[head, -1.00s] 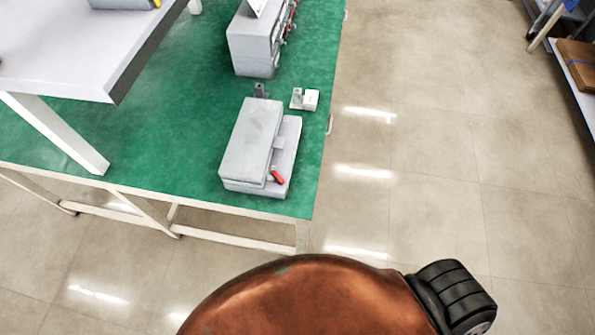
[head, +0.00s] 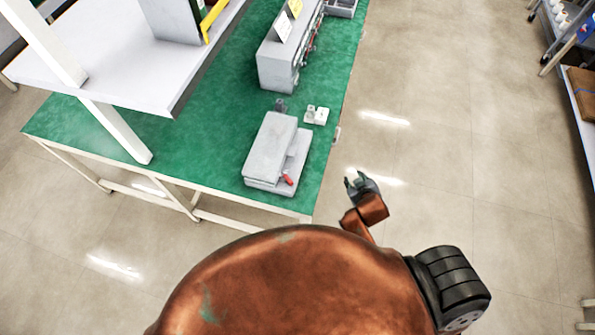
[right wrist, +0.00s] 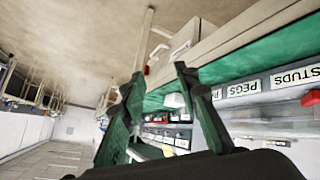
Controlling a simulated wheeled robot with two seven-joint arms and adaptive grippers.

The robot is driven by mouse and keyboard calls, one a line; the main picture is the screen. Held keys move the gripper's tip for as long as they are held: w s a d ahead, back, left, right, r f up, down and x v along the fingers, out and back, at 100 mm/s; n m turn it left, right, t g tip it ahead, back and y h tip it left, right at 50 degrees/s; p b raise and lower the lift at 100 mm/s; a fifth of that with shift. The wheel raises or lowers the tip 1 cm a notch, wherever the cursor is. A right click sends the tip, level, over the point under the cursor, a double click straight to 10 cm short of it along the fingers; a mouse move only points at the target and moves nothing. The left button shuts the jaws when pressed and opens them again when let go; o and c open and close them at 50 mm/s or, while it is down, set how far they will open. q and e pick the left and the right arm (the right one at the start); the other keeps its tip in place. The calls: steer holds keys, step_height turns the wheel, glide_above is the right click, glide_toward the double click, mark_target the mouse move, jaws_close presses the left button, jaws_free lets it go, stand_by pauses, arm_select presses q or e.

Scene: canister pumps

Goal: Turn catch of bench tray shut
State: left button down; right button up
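The bench tray, a light grey box with a flat top (head: 268,140), sits near the front right corner of the green bench. Its small red catch (head: 288,179) is at the front right side, angled. In the right wrist view a small red piece (right wrist: 146,70) shows near the left fingertip; it may be the catch. My right gripper (head: 358,182) is over the floor, right of the bench edge and apart from the tray. In the right wrist view its two dark green fingers (right wrist: 160,74) are spread with nothing held between them. My left gripper is not in view.
The green bench top (head: 215,150) has a raised white shelf (head: 170,70) at the left. A grey unit (head: 283,65) stands behind the tray, with a small white block (head: 316,115) between them. The floor right of the bench is clear.

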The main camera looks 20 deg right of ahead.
steer(key=w+a+r+n+t+p, duration=0.1)
steer(key=w+a+r+t, duration=0.15)
steer(key=w+r, duration=0.45)
steer(key=w+a+r+n+t, duration=0.1)
steer(key=w+r+n+t, duration=0.15)
steer(key=r, duration=0.75)
steer(key=w+a+r+n+t+y, duration=0.2)
steer(key=w+a+r+t, duration=0.1)
steer(key=a+r, duration=0.3)
steer(key=w+a+r+n+t+y, duration=0.25)
steer(key=a+r, duration=0.25)
steer(key=r, duration=0.3)
steer(key=s+a+r+n+g+y, duration=0.2)
steer(key=a+r+n+y, duration=0.2)
steer(key=a+n+y, duration=0.5)
steer(key=s+a+r+n+g+y, duration=0.2)
steer(key=a+r+n+y, duration=0.3)
steer(key=a, duration=0.6)
steer(key=s+a+f+n+g+y, duration=0.2)
steer(key=s+a+f+n+g, duration=0.3)
steer(key=a+f+n+g, duration=0.4)
steer(key=n+g+h+p, duration=0.1)
steer(key=n+g+h, duration=0.55)
steer(key=h, duration=1.15)
glide_above(288, 178)
step_height(288, 178, down, 24)
steer(key=shift+s+f, duration=0.1)
step_height(288, 178, down, 7)
steer(key=shift+f+p, duration=0.2)
steer(key=shift+p, duration=0.2)
